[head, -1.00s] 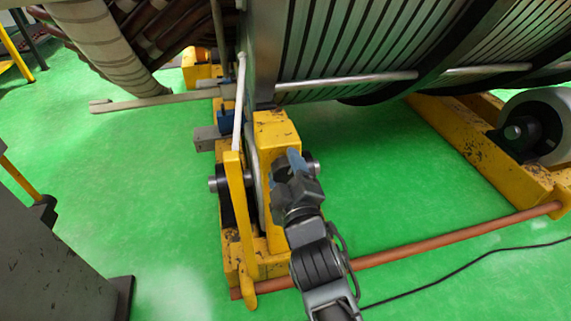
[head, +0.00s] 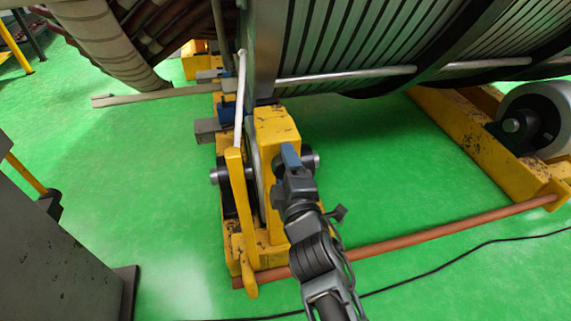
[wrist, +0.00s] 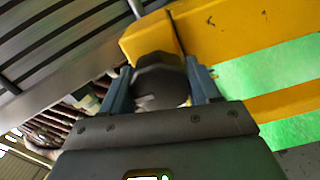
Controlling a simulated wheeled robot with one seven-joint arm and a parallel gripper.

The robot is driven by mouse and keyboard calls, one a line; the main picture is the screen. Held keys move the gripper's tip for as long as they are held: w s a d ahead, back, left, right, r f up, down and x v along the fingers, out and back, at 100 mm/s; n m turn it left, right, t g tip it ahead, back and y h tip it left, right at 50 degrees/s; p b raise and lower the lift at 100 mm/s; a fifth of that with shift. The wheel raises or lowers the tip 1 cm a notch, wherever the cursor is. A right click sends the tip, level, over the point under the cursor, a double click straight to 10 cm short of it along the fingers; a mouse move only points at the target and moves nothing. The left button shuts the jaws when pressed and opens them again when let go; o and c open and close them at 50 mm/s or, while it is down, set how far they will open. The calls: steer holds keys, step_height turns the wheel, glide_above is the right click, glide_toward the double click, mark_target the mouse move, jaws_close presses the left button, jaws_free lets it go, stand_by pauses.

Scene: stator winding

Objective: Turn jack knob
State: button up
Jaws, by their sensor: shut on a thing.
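The jack knob (wrist: 160,82) is a dark, round, faceted piece in the wrist view. It sits between the two blue-grey fingers of my gripper (wrist: 161,90), which is shut on it. In the head view my gripper (head: 290,158) is at the right side of the yellow jack stand (head: 277,128). The yellow stand also shows behind the knob in the wrist view (wrist: 230,30).
The large ribbed stator (head: 350,45) rises above the stand. A white-topped yellow lever (head: 240,200) stands at its left. A copper-coloured rod (head: 440,228) crosses the floor to a yellow roller frame (head: 490,155). A black cable (head: 450,262) lies in front. Green floor is clear between the frames.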

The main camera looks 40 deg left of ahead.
steer(key=shift+d+f, duration=0.1)
steer(key=shift+f, duration=0.15)
steer(key=o, duration=0.8)
steer(key=shift+o, duration=1.2)
steer(key=shift+r, duration=0.15)
steer(key=p+v, duration=0.7)
steer(key=p, duration=0.2)
steer(key=shift+s+d, duration=0.25)
